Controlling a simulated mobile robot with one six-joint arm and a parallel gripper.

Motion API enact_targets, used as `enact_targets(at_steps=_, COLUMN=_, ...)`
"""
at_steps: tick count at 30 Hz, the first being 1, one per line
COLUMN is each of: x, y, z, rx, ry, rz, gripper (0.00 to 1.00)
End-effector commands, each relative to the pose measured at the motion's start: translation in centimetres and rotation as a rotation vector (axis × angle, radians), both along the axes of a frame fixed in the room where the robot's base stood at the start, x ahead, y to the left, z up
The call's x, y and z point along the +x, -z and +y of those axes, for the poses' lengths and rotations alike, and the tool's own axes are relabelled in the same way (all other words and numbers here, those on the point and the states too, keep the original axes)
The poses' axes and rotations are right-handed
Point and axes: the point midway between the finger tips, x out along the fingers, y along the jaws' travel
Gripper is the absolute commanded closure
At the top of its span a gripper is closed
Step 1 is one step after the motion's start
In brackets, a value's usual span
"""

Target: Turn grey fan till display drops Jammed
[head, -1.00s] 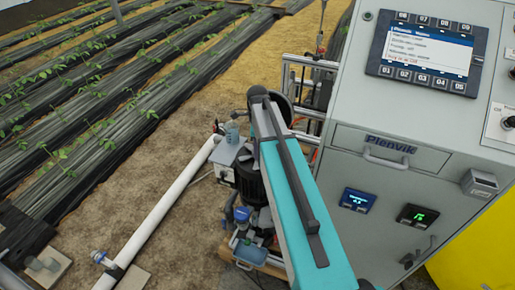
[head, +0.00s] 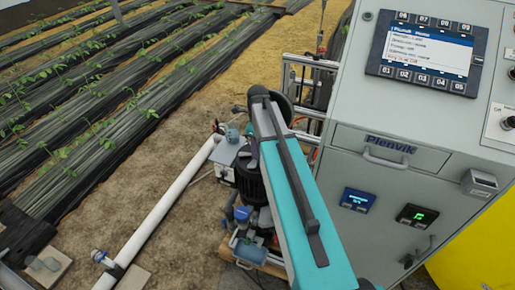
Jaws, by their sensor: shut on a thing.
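My teal arm crosses the middle of the head view and hides much of the pump area behind it. My gripper is not visible; the arm covers that region. I cannot make out the grey fan; part of a dark ribbed motor (head: 247,184) shows left of the arm. The large display (head: 420,52) on the grey cabinet shows a menu with several lines, too small to read surely. Below the drawer, a small blue-lit display (head: 358,200) and a small green-lit display (head: 417,216) are on; I cannot read the word Jammed on either.
The grey cabinet (head: 345,150) fills the right side, with a drawer handle (head: 386,158) and a lower handle (head: 419,252) sticking out. A white pipe (head: 165,215) runs along the ground at left. Blue valve parts (head: 242,213) stand beside the motor. Crop rows lie beyond.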

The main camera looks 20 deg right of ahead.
Motion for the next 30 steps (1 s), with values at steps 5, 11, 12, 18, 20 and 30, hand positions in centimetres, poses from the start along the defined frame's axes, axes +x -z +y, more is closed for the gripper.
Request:
enact_targets(at_steps=5, x=0.0, y=0.0, z=0.0, rx=-0.001, ry=0.000, rz=0.001, gripper=0.45)
enact_targets(at_steps=11, x=0.0, y=0.0, z=0.0, rx=0.000, ry=-0.001, rz=0.000, gripper=0.45)
enact_targets(at_steps=12, x=0.0, y=0.0, z=0.0, rx=0.000, ry=-0.001, rz=0.000, gripper=0.45)
enact_targets(at_steps=18, x=0.0, y=-0.2, z=0.0, rx=0.000, ry=-0.001, rz=0.000, gripper=0.45)
enact_targets(at_steps=20, x=0.0, y=-0.5, z=0.0, rx=-0.001, ry=-0.001, rz=-0.001, gripper=0.45)
enact_targets(at_steps=30, x=0.0, y=-3.3, z=0.0, rx=0.000, ry=-0.001, rz=-0.001, gripper=0.45)
